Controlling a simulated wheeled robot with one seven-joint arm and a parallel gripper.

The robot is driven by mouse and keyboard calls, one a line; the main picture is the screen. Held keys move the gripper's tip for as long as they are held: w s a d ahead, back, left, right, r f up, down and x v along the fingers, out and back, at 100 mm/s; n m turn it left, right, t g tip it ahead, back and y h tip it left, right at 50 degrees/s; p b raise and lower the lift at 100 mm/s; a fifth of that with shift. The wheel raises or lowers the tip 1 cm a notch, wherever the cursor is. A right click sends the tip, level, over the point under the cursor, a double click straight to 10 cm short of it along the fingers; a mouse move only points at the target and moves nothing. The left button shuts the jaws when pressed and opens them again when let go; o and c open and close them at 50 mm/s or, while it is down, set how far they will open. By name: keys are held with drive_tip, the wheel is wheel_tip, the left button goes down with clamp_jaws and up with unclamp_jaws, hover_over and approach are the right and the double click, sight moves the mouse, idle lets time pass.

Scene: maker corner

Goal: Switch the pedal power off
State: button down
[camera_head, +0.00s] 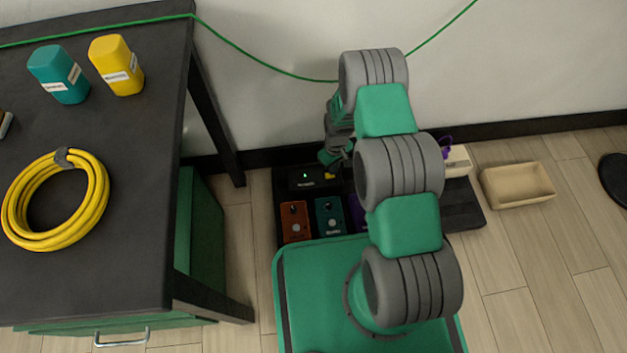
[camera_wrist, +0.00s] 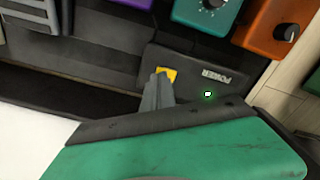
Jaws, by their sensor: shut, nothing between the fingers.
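The pedal power unit (camera_head: 305,178) is a black box at the back of the pedalboard on the floor, with a lit green light. In the wrist view the power unit (camera_wrist: 222,62) shows the word POWER, the glowing green light and a yellow switch (camera_wrist: 168,74). The yellow switch also shows in the head view (camera_head: 330,175). My gripper (camera_wrist: 160,80) is shut and empty, its grey fingertips right at the yellow switch. I cannot tell whether they touch it. The fingers partly cover the switch, and my gripper (camera_head: 342,160) is partly hidden by my arm in the head view.
An orange pedal (camera_head: 295,222) and a teal pedal (camera_head: 329,216) sit in front of the power unit. A beige tray (camera_head: 517,186) lies on the floor to the right. A dark table (camera_head: 130,190) stands at left. A green cable (camera_head: 270,69) runs along the wall.

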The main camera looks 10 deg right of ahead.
drive_tip(key=shift+f+b, duration=0.7)
drive_tip(key=shift+f, duration=0.15)
idle(0.3)
drive_tip(key=shift+r, duration=0.1)
drive_tip(key=shift+r+p, duration=2.45)
drive_tip(key=shift+r, duration=1)
